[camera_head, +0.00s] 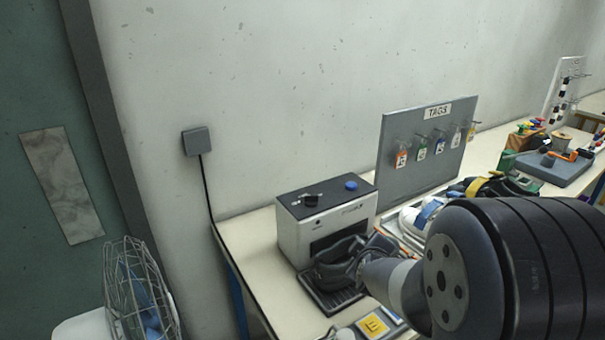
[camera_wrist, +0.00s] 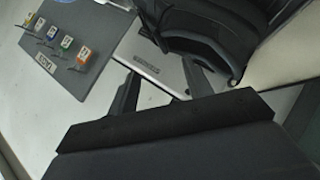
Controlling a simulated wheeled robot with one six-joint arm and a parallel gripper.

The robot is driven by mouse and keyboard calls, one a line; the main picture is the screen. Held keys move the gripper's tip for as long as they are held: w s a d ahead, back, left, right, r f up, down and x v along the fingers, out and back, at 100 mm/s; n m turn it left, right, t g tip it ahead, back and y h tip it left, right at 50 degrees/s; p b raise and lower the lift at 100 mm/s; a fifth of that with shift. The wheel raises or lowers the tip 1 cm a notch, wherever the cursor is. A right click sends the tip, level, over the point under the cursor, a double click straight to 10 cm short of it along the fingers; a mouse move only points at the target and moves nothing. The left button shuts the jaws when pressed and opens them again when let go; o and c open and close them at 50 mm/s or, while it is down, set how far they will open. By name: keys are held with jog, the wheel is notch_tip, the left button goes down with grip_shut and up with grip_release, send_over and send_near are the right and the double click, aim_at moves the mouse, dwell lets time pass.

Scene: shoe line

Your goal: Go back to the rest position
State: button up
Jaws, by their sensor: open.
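My gripper (camera_wrist: 160,70) is open, its two dark fingers spread with nothing between them in the wrist view. In the head view my arm comes in from the right and reaches toward a dark shoe (camera_head: 338,264) on a black ribbed tray (camera_head: 333,297), hiding much of the gripper. The dark shoe also shows at the top of the wrist view (camera_wrist: 205,38), just beyond the fingertips. Whether a finger touches it I cannot tell.
A white box machine (camera_head: 295,238) with a blue button stands behind the shoe. A grey tag board (camera_head: 392,178) holds several coloured tags. A lighter shoe and a tool mat (camera_head: 567,172) lie to the right. A fan (camera_head: 140,290) stands at left. The bench's left end (camera_head: 250,240) is clear.

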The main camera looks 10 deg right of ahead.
jog(key=x, duration=0.9)
jog(key=shift+w+d+r, duration=0.1)
jog(key=shift+w+r, duration=0.1)
jog(key=shift+w, duration=0.15)
jog(key=shift+s+r+p, duration=0.1)
jog(key=shift+r+p, duration=0.3)
jog(key=shift+p, duration=0.05)
